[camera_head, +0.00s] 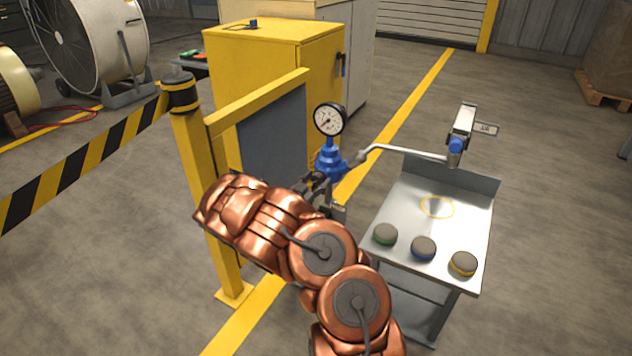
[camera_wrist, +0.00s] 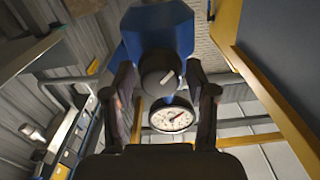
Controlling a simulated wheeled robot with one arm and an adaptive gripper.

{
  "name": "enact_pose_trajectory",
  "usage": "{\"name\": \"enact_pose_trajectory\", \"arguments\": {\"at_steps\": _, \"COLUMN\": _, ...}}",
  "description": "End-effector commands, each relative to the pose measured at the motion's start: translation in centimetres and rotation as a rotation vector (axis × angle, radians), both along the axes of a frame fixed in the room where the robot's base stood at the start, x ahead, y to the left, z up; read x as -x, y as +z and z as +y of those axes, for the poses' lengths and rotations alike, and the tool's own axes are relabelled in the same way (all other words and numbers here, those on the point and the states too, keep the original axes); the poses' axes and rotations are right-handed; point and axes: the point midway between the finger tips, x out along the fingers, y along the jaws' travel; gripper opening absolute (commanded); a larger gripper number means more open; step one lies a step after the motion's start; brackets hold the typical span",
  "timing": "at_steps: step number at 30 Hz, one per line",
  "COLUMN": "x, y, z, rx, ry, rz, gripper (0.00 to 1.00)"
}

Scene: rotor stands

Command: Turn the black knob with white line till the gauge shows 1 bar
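The black knob with a white line (camera_wrist: 160,75) sits on the blue regulator body (camera_wrist: 158,30) in the wrist view. Its white line slants toward the upper right there. My gripper (camera_wrist: 163,72) is open, with one finger on each side of the knob and a visible gap at each side. The round white gauge (camera_wrist: 172,118) shows beyond the knob; it also shows in the head view (camera_head: 330,119), above the blue regulator (camera_head: 330,160). Its needle points to the lower left in the head view; the figures are too small to read. My arm hides the knob there.
A pipe (camera_head: 405,151) runs from the regulator to a nozzle over a metal table (camera_head: 405,210). Green (camera_head: 385,234), blue (camera_head: 423,248) and yellow (camera_head: 463,264) rimmed pucks sit on its front. A yellow post (camera_head: 200,190) and panel frame stand close to my arm.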

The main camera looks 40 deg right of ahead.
Motion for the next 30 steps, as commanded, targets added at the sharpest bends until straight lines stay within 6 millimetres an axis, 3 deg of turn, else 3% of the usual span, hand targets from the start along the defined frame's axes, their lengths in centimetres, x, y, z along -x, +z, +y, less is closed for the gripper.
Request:
{"name": "enact_pose_trajectory", "arguments": {"at_steps": 2, "x": -0.01, "y": 0.0, "z": 0.01, "rx": 0.0, "ry": 0.0, "rz": 0.0, "gripper": 0.45}}
{"name": "enact_pose_trajectory", "arguments": {"at_steps": 13, "x": 0.0, "y": 0.0, "z": 0.01, "rx": 0.0, "ry": 0.0, "rz": 0.0, "gripper": 0.06}}
{"name": "enact_pose_trajectory", "arguments": {"at_steps": 30, "x": 0.05, "y": -0.08, "z": 0.07, "rx": -0.031, "ry": -0.002, "rz": -0.094, "gripper": 0.06}}
